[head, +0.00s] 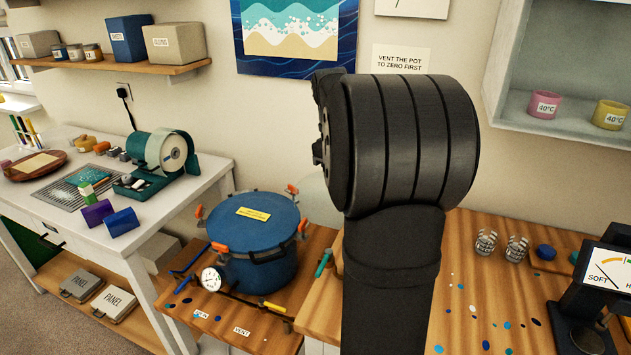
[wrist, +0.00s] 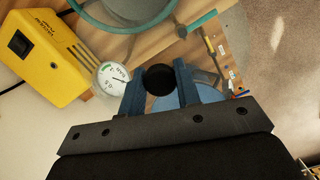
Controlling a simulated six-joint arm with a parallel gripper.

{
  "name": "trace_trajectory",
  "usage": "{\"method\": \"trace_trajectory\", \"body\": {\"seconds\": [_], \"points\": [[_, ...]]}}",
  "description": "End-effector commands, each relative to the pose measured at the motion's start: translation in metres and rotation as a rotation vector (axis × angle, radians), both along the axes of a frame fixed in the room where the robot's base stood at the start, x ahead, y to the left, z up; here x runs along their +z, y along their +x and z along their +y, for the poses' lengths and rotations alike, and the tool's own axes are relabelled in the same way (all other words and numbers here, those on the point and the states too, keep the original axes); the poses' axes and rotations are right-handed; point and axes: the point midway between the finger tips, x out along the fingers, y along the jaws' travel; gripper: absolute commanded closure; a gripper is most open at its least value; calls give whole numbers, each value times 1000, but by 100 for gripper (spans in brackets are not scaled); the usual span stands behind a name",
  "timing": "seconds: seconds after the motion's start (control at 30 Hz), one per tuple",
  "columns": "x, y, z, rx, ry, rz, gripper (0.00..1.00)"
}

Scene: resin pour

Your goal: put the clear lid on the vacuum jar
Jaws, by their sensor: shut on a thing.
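In the wrist view my gripper (wrist: 160,82) has its blue jaws shut on a round black knob (wrist: 159,80), which appears to belong to the clear lid. A pale blue round surface shows behind the jaws; I cannot tell whether it is the lid's disc. A round clear vessel with a teal rim (wrist: 125,27), apparently the vacuum jar, shows at the top of the wrist view, cut off by the edge. The knob is apart from that rim in the picture. In the head view my black arm hides the gripper and lid.
A yellow vacuum pump (wrist: 42,55) and a dial gauge (wrist: 112,78) are close to the jaws in the wrist view. In the head view a blue pressure pot (head: 255,245) stands left of my arm. Two small ribbed cups (head: 487,242) stand to the right on the wooden bench (head: 470,250).

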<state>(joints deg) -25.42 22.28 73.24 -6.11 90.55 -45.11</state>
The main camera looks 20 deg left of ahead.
Motion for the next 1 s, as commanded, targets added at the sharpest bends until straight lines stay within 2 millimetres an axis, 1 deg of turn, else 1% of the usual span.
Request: {"method": "trace_trajectory", "body": {"seconds": [0.03,0.2,0.4,0.5,0.6,0.7,0.87,1.0], "points": [[4,0,-14,51,1,-3,100],[12,-3,-54,253,1,-4,100],[19,-10,-97,481,0,-3,100],[22,-14,-113,574,0,-3,100],[24,-17,-125,646,0,-3,100],[25,-19,-133,693,0,-2,100],[23,-21,-137,726,1,-1,100],[15,-21,-137,728,0,0,100]]}}
